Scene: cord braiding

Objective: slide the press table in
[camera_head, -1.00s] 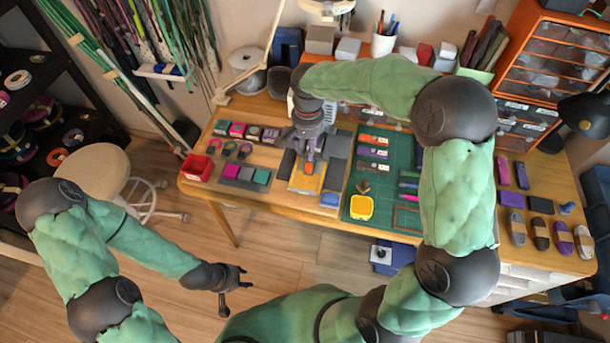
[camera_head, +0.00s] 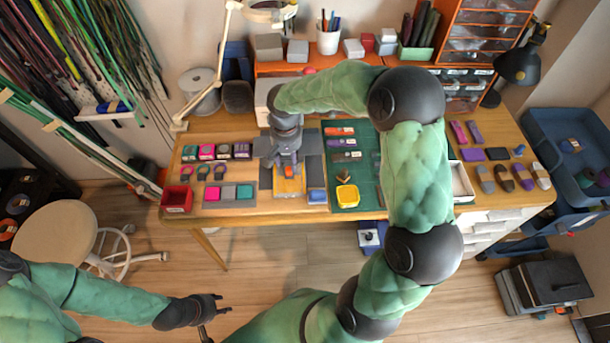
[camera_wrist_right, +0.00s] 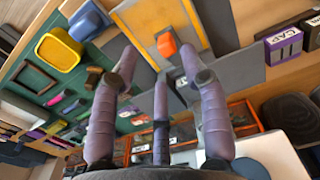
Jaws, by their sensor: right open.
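The press table is a yellow-edged plate with a wooden middle (camera_head: 291,187), lying on the workbench between grey plates. In the right wrist view its yellow frame (camera_wrist_right: 197,22) fills the top centre, with an orange knob (camera_wrist_right: 166,44) near its end. My right gripper (camera_head: 287,167) is over the press table in the head view. In the right wrist view its purple-grey fingers (camera_wrist_right: 157,72) are spread and empty. The knob appears just beyond the fingertips; I cannot tell whether they touch it. My left gripper (camera_head: 216,312) hangs open and empty over the floor, left of the bench front.
A green mat (camera_head: 344,200) with a yellow box (camera_head: 347,195) lies right of the press table. A blue block (camera_head: 317,196) sits close beside it. A red bin (camera_head: 177,198) stands at the bench's left end. My right arm hides part of the bench.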

